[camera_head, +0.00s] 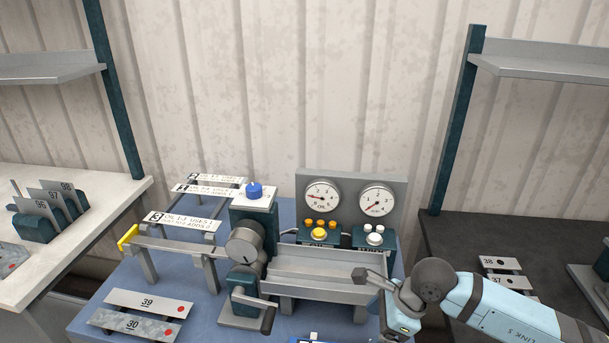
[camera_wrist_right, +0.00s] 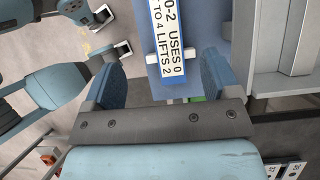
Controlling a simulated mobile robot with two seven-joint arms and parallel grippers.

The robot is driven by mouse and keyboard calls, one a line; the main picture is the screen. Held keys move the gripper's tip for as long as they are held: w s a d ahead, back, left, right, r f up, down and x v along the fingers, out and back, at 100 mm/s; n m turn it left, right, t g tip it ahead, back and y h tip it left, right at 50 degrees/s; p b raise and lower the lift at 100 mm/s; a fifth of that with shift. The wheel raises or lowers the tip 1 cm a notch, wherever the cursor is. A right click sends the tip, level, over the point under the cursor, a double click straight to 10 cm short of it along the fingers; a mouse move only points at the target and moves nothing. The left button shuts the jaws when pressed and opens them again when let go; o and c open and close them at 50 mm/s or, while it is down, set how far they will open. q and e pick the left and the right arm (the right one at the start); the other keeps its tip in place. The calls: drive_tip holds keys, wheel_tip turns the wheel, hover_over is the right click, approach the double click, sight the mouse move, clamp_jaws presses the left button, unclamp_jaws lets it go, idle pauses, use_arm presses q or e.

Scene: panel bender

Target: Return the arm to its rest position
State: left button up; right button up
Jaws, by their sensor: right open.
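My right arm (camera_head: 505,308) comes in from the lower right of the head view and bends down at a dark round joint. Its wrist (camera_head: 400,310) is in front of the bender's grey tray (camera_head: 320,268). In the right wrist view my right gripper (camera_wrist_right: 165,65) has its two blue-padded fingers apart. Nothing is held between them. A white label strip (camera_wrist_right: 168,38) with printed text shows below, between the fingers; I cannot tell its distance. In the head view the fingertips are hidden or below the picture edge.
The bender stands on a blue table (camera_head: 215,300) with a crank (camera_head: 255,305), two gauges (camera_head: 322,196) and buttons (camera_head: 319,233). Plates 39 and 30 (camera_head: 145,305) lie at the front left. A white bench (camera_head: 70,230) is left, a dark bench (camera_head: 450,240) right. Shelves hang above both.

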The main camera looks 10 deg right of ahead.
drive_tip(key=s+a+r+m+t+y+p, duration=0.1)
drive_tip(key=s+a+r+m+t+y, duration=0.15)
drive_tip(key=a+m+y, duration=0.4)
drive_tip(key=s+a+r+m+t+y+p, duration=0.1)
drive_tip(key=s+a+r+m+y, duration=0.25)
drive_tip(key=a+m+y, duration=0.3)
drive_tip(key=d+f+m+t+h+p, duration=0.1)
drive_tip(key=d+f+m+t+h, duration=0.45)
drive_tip(key=m, duration=0.75)
drive_tip(key=d+f+m+t+h+p, duration=0.1)
drive_tip(key=d+f+m+t+h, duration=0.4)
drive_tip(key=m, duration=0.9)
drive_tip(key=s+d+f+m+g+h, duration=0.2)
drive_tip(key=s+f+m+g+h, duration=0.2)
drive_tip(key=s+f+m, duration=0.3)
drive_tip(key=shift+s+f+m+g+h, duration=0.3)
drive_tip(key=shift+s+f+m+h, duration=0.1)
drive_tip(key=shift+s+f, duration=0.6)
drive_tip(key=shift+s+r, duration=0.1)
drive_tip(key=shift+r, duration=0.05)
